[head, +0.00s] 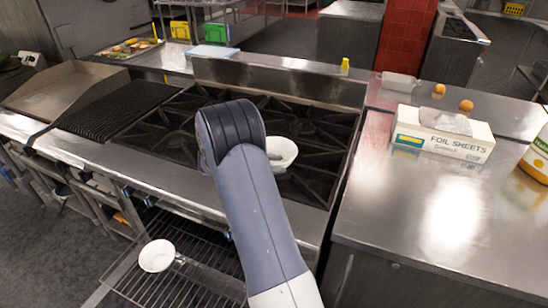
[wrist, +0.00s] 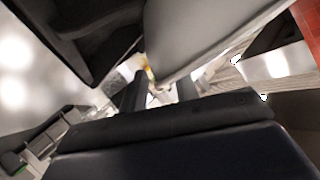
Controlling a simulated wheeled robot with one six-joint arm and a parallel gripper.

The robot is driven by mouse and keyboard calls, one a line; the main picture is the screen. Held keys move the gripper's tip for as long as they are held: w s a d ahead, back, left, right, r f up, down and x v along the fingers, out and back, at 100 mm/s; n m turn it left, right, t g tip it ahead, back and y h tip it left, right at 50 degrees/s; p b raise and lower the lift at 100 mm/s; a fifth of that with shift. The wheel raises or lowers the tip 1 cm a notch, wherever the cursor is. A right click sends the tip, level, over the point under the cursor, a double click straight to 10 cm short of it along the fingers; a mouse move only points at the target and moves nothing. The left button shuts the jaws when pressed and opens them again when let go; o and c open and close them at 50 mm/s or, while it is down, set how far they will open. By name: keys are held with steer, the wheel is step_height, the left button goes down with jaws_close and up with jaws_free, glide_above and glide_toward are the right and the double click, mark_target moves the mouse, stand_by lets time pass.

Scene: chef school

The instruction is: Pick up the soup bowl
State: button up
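A white bowl (head: 284,148) shows in the head view just right of my arm's wrist, over the black stove grates. A dark part at its left side may be a finger of mine; my gripper is otherwise hidden there behind my arm. In the wrist view my gripper (wrist: 161,90) has its two dark fingers apart with background showing between them. A large pale grey curved surface (wrist: 195,35), probably the bowl, is very close above the fingers. I cannot tell whether it touches them.
The stove (head: 318,135) has a raised metal back edge. The counter's front middle is clear. The wire rack (head: 205,283) sticks out low in front.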

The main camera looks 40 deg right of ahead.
steer(key=shift+c, duration=0.2)
jaws_close()
stand_by(0.3)
